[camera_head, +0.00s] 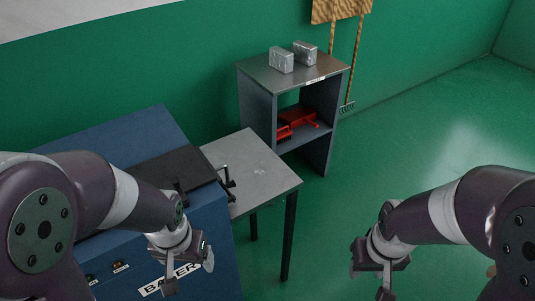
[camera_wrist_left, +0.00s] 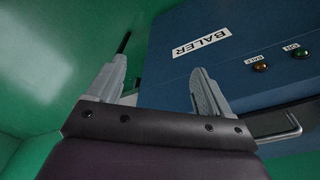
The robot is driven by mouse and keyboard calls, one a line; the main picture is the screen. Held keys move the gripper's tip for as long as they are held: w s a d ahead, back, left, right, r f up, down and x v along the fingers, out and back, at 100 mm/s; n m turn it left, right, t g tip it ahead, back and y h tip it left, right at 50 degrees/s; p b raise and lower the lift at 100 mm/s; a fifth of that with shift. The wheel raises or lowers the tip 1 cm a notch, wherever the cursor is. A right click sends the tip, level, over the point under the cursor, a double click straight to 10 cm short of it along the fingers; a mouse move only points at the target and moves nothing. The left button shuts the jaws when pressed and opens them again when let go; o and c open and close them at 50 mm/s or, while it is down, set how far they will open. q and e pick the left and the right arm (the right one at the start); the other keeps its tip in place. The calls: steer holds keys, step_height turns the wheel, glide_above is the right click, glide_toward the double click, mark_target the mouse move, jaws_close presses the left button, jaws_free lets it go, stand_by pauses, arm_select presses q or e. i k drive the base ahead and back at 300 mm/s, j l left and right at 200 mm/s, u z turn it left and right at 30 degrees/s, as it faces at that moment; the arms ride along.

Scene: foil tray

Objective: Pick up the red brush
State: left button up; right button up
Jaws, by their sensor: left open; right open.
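Red items (camera_head: 300,118) lie on the inner shelf of the grey cabinet (camera_head: 254,98); one or more may be the red brush, but they are too small to tell apart for sure. My left gripper (camera_head: 189,272) is open and empty in front of the blue baler, well away from the cabinet. In the left wrist view its two fingers (camera_wrist_left: 158,70) are spread with nothing between them. My right gripper (camera_head: 372,274) is open and empty over the green floor at the lower right, also far from the red items.
The blue baler (camera_head: 222,262) with a label and buttons fills the lower left. A grey table (camera_head: 262,178) stands between it and the cabinet, with a dark handle (camera_head: 228,180) at its edge. Two silvery blocks (camera_head: 281,61) sit on the cabinet top. The floor at right is clear.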

mark_target(283, 135)
steer(key=i+l, duration=0.25)
steer(key=i, duration=0.25)
steer(key=i+l, duration=0.2)
steer(key=i, duration=0.35)
steer(key=i+l+u, duration=0.1)
steer(key=i+l, duration=0.15)
steer(key=i, duration=0.25)
steer(key=i+l, duration=0.25)
steer(key=i, duration=0.25)
steer(key=i+l, duration=0.25)
steer(key=i, duration=0.3)
steer(key=i+l+u, duration=0.1)
steer(key=u, duration=0.25)
steer(key=i+l+u, duration=0.2)
steer(key=u, duration=0.2)
steer(key=i+l+u, duration=0.2)
steer(key=u, duration=0.15)
